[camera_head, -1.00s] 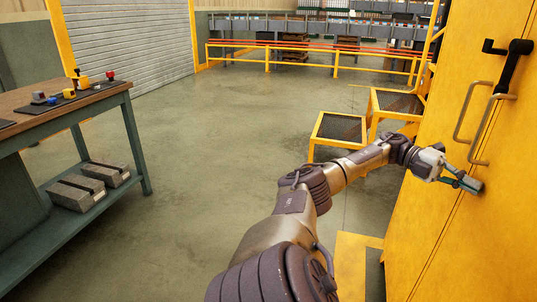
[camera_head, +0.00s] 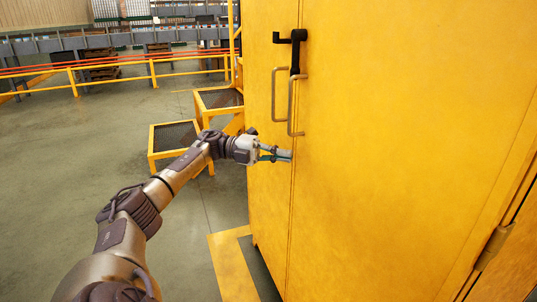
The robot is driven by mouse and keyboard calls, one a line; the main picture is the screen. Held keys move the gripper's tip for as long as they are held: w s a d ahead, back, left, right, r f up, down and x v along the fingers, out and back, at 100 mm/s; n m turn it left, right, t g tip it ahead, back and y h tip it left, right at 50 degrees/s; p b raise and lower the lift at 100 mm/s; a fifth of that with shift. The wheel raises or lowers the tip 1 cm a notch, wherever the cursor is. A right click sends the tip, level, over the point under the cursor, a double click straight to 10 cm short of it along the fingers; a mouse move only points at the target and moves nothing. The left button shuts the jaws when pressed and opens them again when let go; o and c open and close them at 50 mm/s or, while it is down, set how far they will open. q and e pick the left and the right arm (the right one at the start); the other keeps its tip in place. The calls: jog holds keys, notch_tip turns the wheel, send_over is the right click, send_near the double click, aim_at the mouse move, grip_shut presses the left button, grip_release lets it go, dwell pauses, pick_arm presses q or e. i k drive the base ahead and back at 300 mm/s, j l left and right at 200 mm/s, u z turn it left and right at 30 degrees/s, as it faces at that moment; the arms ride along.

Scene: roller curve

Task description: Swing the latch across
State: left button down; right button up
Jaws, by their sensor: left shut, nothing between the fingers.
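A black latch (camera_head: 295,52) sits high on the yellow cabinet (camera_head: 390,150), across the seam between its two doors. It has a short arm reaching left and a longer part hanging down. Two metal door handles, a left one (camera_head: 274,95) and a right one (camera_head: 291,105), stand below it, one on each side of the seam. My left gripper (camera_head: 290,156) is shut and empty, below the handles and close to the door front. I cannot tell whether it touches the door. My right gripper is out of view.
Yellow steps (camera_head: 175,138) with dark mesh treads stand left of the cabinet. A yellow railing (camera_head: 112,65) runs across the back. The grey floor at left is open.

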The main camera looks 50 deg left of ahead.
aim_at(298, 35)
jog(key=j, duration=0.55)
jog(key=k+j, duration=0.1)
jog(key=j, duration=0.25)
jog(key=k+j, duration=0.1)
jog(key=j, duration=0.2)
